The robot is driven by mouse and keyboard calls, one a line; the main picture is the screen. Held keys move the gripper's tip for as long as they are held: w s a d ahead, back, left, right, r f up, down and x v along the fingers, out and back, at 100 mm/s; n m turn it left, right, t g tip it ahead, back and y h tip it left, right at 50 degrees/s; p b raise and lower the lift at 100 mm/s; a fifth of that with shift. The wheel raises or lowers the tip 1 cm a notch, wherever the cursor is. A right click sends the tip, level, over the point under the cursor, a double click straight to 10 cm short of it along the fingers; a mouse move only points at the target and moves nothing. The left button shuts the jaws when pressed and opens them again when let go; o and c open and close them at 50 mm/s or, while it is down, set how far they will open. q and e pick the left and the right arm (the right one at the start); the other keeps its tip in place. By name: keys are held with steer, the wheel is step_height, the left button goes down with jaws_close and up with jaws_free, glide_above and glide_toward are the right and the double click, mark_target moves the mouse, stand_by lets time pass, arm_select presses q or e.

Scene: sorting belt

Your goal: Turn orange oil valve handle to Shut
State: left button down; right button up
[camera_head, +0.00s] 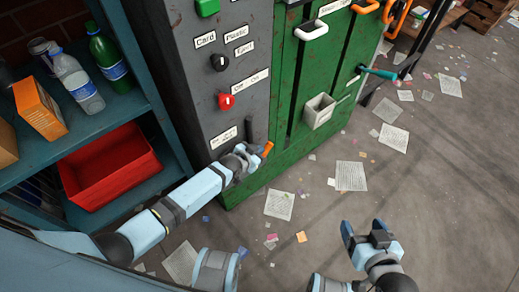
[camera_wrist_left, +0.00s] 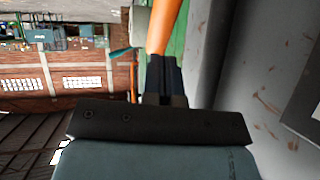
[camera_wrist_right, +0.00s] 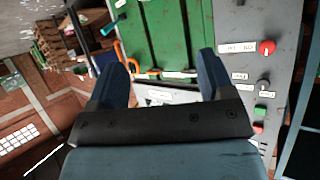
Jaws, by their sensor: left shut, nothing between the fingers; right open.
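The orange oil valve handle (camera_head: 267,149) shows as a short orange piece at the lower corner of the grey control panel, just beyond my left gripper (camera_head: 248,156). In the left wrist view the orange handle (camera_wrist_left: 164,26) rises above the tips of my left gripper (camera_wrist_left: 163,62). The fingers are closed together with nothing between them. I cannot tell whether they touch the handle. A label (camera_head: 224,137) sits above the gripper; its text is too small to read. My right gripper (camera_head: 368,232) is open and empty, over the floor; its spread fingers show in the right wrist view (camera_wrist_right: 160,78).
The grey panel (camera_head: 200,70) carries a black knob (camera_head: 219,62), a red knob (camera_head: 225,101) and a green button (camera_head: 207,7). A green cabinet (camera_head: 275,125) adjoins it. A blue shelf (camera_head: 105,120) with bottles and a red bin (camera_head: 110,172) stands left. Papers litter the open floor.

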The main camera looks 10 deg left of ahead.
arm_select(q)
steer(key=r+p+v, duration=0.1)
steer(key=p+v, duration=0.2)
steer(key=v, duration=0.8)
steer(key=shift+w+d+r, duration=0.2)
steer(key=shift+r, duration=0.1)
arm_select(e)
steer(key=shift+s+d+f+g, duration=0.1)
steer(key=shift+s+d+g, duration=0.1)
steer(key=shift+s+g, duration=0.35)
steer(key=shift+s, duration=0.15)
steer(key=shift+f, duration=0.1)
